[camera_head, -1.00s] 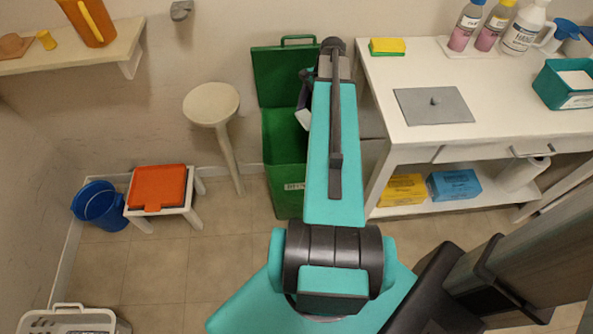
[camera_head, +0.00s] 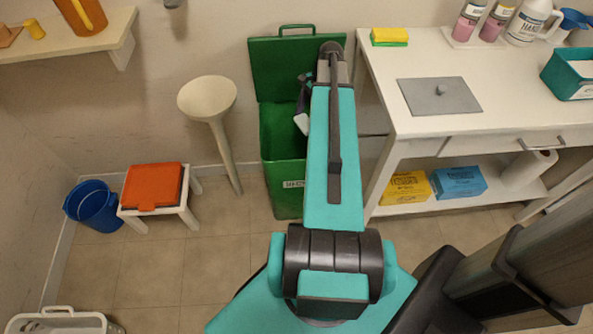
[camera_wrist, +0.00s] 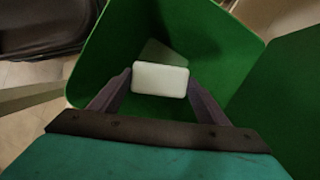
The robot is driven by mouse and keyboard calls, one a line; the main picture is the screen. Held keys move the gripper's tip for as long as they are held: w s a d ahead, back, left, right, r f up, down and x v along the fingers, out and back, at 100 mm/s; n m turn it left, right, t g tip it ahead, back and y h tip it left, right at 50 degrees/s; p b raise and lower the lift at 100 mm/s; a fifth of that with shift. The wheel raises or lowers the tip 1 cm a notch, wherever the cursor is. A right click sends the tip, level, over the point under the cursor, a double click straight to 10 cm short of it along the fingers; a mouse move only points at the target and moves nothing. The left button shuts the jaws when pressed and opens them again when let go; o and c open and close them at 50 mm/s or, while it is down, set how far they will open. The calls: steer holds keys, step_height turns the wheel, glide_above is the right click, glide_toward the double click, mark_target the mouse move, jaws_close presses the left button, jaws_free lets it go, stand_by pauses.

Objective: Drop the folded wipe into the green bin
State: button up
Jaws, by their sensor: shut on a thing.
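The folded wipe (camera_wrist: 160,79) is a small white block between my gripper's two fingers in the wrist view. My gripper (camera_wrist: 160,82) is shut on it. The green bin (camera_wrist: 222,40) lies behind and around the wipe in this view, with its inner walls showing and a paler patch inside. In the head view the green bin (camera_head: 284,150) stands open on the floor, its lid raised against the wall. The wipe (camera_head: 301,123) shows there as a white patch at the bin's opening, left of my arm. My arm hides the bin's right side and part of my gripper.
A white table (camera_head: 420,125) stands close to the bin's right, with a yellow-green sponge (camera_head: 389,37) and a grey plate (camera_head: 438,96) on it. A round stool (camera_head: 207,98) stands left of the bin. A blue bucket (camera_head: 93,205) and a low stool with an orange top (camera_head: 153,186) are farther left.

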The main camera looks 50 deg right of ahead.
steer(key=shift+f, duration=0.4)
steer(key=o, duration=1.1)
steer(key=v, duration=0.7)
steer(key=shift+r+p, duration=0.25)
steer(key=shift+p, duration=0.05)
steer(key=shift+s, duration=0.1)
